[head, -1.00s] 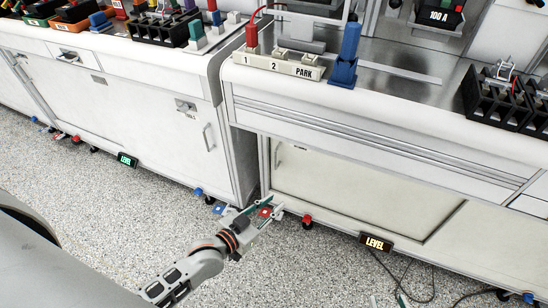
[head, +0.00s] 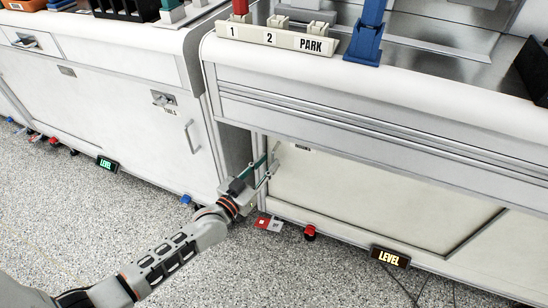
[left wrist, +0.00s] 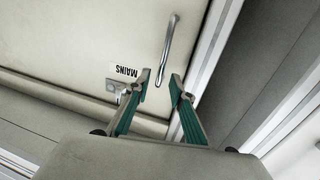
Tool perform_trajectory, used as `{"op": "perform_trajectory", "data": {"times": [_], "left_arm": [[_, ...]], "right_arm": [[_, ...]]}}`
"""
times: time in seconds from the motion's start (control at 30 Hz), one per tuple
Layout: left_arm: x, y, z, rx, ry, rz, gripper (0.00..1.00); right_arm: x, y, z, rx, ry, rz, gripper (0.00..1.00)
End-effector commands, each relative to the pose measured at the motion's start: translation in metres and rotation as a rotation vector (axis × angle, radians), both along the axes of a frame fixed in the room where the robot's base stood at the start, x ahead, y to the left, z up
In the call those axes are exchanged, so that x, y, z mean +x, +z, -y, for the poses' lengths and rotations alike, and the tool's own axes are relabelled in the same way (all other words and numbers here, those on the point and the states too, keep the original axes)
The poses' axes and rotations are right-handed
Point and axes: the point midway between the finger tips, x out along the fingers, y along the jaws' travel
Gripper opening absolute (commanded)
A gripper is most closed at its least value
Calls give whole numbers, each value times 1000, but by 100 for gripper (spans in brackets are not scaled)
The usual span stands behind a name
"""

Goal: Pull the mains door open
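The mains door (head: 365,195) is the pale panel low on the right cabinet, and it looks shut. In the left wrist view it carries a metal bar handle (left wrist: 169,42), a MAINS label (left wrist: 123,71) upside down, and a small metal latch (left wrist: 115,88). My left gripper (head: 269,165) is at the door's left edge. In the left wrist view its two green-sided fingers (left wrist: 160,82) are apart, with the handle's lower end lined up between the tips. I cannot tell how much depth separates them from the handle. In the head view the gripper covers the handle area. My right gripper is not in view.
The tools cabinet (head: 110,125) stands to the left across a narrow gap. A LEVEL display (head: 390,257) and red foot (head: 310,232) sit below. Cables lie on the floor.

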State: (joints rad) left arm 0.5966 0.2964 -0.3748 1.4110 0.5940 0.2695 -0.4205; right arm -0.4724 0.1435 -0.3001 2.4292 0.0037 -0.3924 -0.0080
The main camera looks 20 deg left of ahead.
Motion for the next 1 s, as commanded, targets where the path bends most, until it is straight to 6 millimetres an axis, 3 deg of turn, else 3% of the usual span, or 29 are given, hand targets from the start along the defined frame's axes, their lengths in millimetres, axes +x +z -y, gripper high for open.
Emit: {"op": "perform_trajectory", "data": {"times": [0.3,0.67,0.73,0.77,1.0], "left_arm": [[32,-4,8,0,-1,-5,23],[36,-1,9,1,-1,-3,23],[36,-1,9,1,-1,-3,5],[36,-1,9,1,-1,-3,0],[36,-2,9,1,-1,-3,0]], "right_arm": [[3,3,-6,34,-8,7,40],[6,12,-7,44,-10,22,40],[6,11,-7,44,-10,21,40],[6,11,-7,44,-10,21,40],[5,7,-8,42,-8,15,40]]}}
